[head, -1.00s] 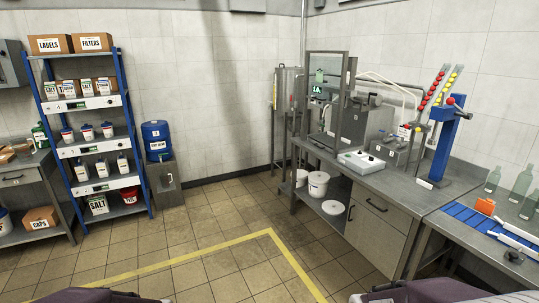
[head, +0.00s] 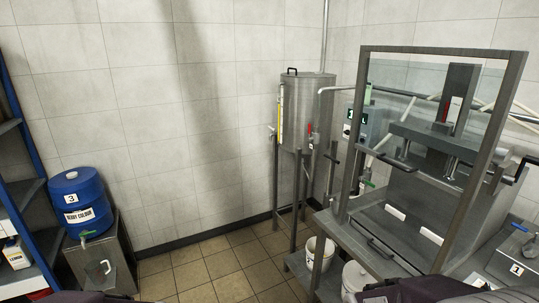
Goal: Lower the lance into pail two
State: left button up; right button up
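I cannot tell which is pail two. I cannot make out the lance for certain among the pipes and rods. Neither of my grippers is in view; only dark parts of my arms show along the bottom edge.
A steel jacketed tank (head: 305,110) stands in the corner. A framed clear guard (head: 437,58) stands over a machine on the right. A blue drum (head: 80,203) sits on a steel cabinet at left. The tiled floor (head: 215,272) between is clear.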

aim_at(332, 160)
jog(key=i+u, duration=0.2)
jog(key=i, duration=1.4)
jog(key=i+z, duration=0.25)
jog(key=z, duration=0.15)
jog(key=i+z, duration=0.2)
jog(key=z, duration=0.2)
jog(key=i+j+z, duration=0.2)
jog(key=z, duration=0.2)
jog(key=i+j+z, duration=0.2)
jog(key=z, duration=0.2)
